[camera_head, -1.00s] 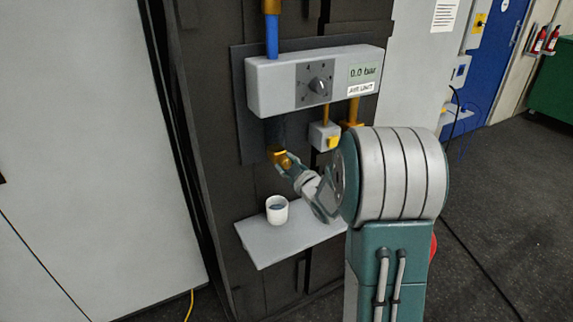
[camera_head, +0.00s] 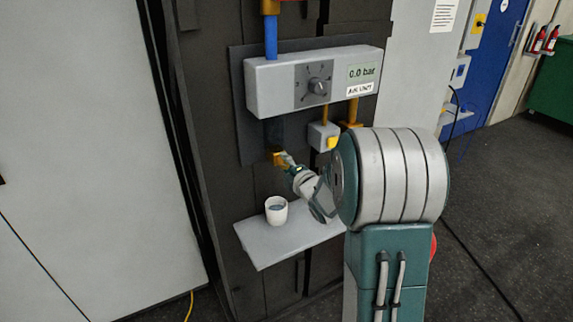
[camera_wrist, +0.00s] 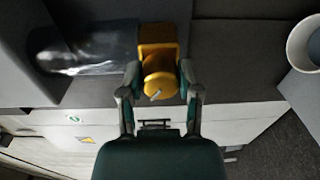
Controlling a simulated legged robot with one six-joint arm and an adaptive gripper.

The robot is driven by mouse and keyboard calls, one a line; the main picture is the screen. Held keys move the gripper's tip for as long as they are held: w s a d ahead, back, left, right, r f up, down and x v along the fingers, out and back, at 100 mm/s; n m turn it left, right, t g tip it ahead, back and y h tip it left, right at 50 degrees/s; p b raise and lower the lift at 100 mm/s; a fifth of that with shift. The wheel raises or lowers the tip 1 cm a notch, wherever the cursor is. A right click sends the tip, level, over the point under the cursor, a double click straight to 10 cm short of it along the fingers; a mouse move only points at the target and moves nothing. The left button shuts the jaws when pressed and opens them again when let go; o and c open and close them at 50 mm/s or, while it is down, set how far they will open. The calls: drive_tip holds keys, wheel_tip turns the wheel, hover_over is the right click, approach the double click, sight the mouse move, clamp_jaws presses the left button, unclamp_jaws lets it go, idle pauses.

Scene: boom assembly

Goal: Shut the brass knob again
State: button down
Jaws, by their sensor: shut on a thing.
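The brass knob (camera_head: 278,158) sits below the grey air unit on the dark panel. In the wrist view the knob (camera_wrist: 160,83) shows as a yellow round end on a square yellow block, with a small pale mark on its face. My gripper (camera_head: 285,160) is at the knob from the lower right. In the wrist view the two fingers of my gripper (camera_wrist: 160,76) stand on either side of the knob and are shut on it. The fingers partly hide the knob in the head view.
The air unit (camera_head: 272,88) reads 0.0 bar and has a dark dial (camera_head: 318,86). A white cup (camera_head: 276,214) stands on the grey shelf (camera_head: 262,246) below. A small box with a yellow button (camera_head: 332,143) hangs to the right.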

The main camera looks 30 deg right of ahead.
drive_tip(key=n, duration=0.4)
drive_tip(key=shift+a+f+n, duration=0.1)
drive_tip(key=shift+a+n, duration=0.15)
drive_tip(key=shift+n, duration=0.05)
drive_tip(key=n, duration=0.3)
drive_tip(key=shift+f+n, duration=0.1)
drive_tip(key=shift+n, duration=0.2)
drive_tip(key=n, duration=0.3)
drive_tip(key=shift+f+n, duration=0.1)
drive_tip(key=shift+n, duration=0.2)
drive_tip(key=shift+f+n, duration=0.1)
drive_tip(key=shift+n, duration=1.7)
drive_tip(key=shift+h, duration=0.3)
drive_tip(key=shift+c, duration=1.5)
unclamp_jaws()
drive_tip(key=shift+d+r, duration=0.1)
drive_tip(key=shift+r, duration=0.1)
